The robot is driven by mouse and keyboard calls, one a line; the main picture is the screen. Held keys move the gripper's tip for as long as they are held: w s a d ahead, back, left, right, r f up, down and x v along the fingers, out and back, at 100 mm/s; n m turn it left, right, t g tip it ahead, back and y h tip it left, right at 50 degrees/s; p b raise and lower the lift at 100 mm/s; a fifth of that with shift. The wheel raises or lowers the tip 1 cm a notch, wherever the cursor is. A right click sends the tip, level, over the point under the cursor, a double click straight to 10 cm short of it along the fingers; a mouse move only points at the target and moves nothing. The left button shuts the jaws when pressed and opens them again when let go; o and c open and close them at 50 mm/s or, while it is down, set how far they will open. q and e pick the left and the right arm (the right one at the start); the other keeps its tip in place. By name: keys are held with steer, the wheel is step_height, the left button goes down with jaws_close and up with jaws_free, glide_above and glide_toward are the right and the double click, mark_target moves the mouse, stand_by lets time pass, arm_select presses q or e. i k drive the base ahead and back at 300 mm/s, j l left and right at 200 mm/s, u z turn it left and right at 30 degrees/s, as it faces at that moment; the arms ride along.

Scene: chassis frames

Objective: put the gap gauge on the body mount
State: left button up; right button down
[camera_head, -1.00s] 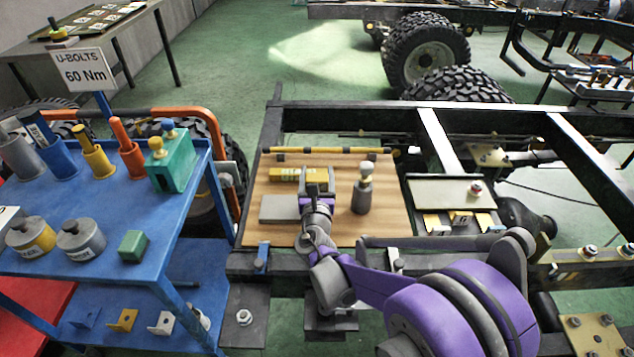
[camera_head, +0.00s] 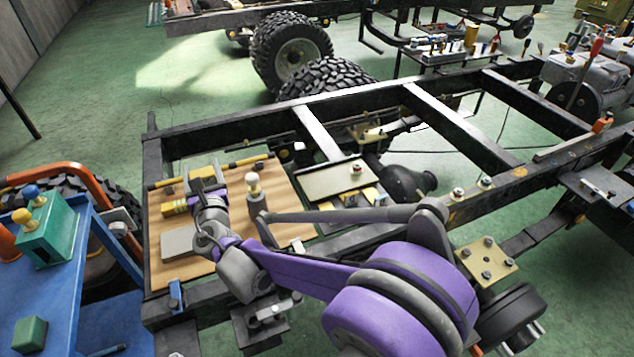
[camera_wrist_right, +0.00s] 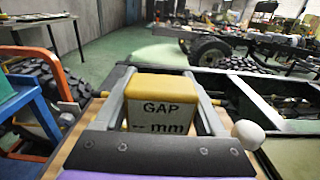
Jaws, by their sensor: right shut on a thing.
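The gap gauge (camera_wrist_right: 161,105) is a yellow block with a white face lettered GAP and mm. In the right wrist view it sits between the two grey fingers of my right gripper (camera_wrist_right: 165,112), which is shut on it. In the head view my right gripper (camera_head: 205,180) is above the wooden board (camera_head: 280,206) on the chassis frame; my wrist largely hides what it holds. Black brackets with bolts show along the near rail, one under my forearm (camera_head: 262,325) and one at the far right (camera_head: 600,187). I cannot tell which is the body mount. My left gripper is not in view.
On the board are a grey block (camera_head: 178,243), a yellow block (camera_head: 174,209) and a grey post with a pale knob (camera_head: 255,190). A small tray (camera_head: 328,182) is right of it. The blue cart (camera_head: 95,285) stands at left. Frame rails and crossmembers enclose open gaps.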

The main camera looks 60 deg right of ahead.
mark_target(321, 182)
steer(key=k+l, duration=0.6)
steer(key=l, duration=0.25)
steer(key=k+l, duration=0.1)
steer(key=l, duration=0.25)
